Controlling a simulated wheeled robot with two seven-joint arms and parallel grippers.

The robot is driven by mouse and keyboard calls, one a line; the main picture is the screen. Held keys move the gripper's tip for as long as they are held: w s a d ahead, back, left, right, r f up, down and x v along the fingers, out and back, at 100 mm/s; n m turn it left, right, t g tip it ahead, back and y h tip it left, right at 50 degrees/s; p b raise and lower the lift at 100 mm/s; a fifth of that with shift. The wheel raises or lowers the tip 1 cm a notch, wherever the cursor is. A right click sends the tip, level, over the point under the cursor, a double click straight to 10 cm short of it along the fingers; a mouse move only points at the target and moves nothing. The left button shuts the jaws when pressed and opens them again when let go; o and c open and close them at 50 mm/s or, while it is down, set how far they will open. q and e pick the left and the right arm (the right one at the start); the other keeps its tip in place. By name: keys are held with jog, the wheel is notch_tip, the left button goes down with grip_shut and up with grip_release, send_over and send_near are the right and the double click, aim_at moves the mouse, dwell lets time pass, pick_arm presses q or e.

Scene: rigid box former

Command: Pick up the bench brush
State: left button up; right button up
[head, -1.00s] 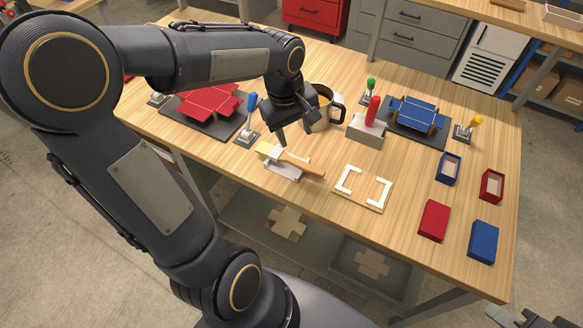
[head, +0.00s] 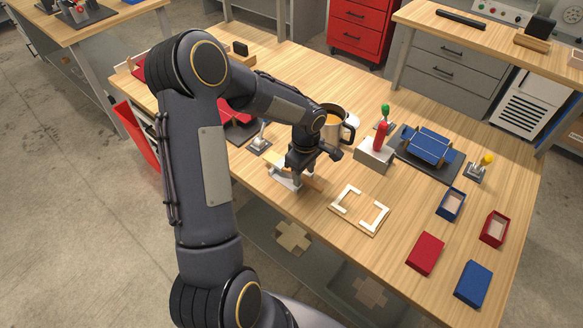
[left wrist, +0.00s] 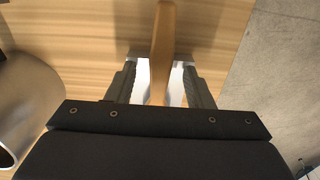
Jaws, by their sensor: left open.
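The bench brush (head: 314,184) has a wooden handle and lies on a pale metal rest (head: 284,179) near the front edge of the table. My left gripper (head: 296,171) is over it and hides its middle in the head view. In the left wrist view the brush's handle (left wrist: 163,40) runs between the two fingers of my left gripper (left wrist: 160,78). The fingers stand apart, with a gap on each side of the handle. My right gripper is out of view.
A steel mug (head: 336,125) stands just behind my left gripper. A white square frame (head: 361,209) lies on the right, and a grey block with a red handle (head: 375,155) is behind it. Red (head: 425,254) and blue (head: 473,284) boxes are farther right.

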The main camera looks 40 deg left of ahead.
pick_arm(q)
jog(key=shift+f, duration=0.35)
grip_shut()
jog(key=shift+r, duration=0.1)
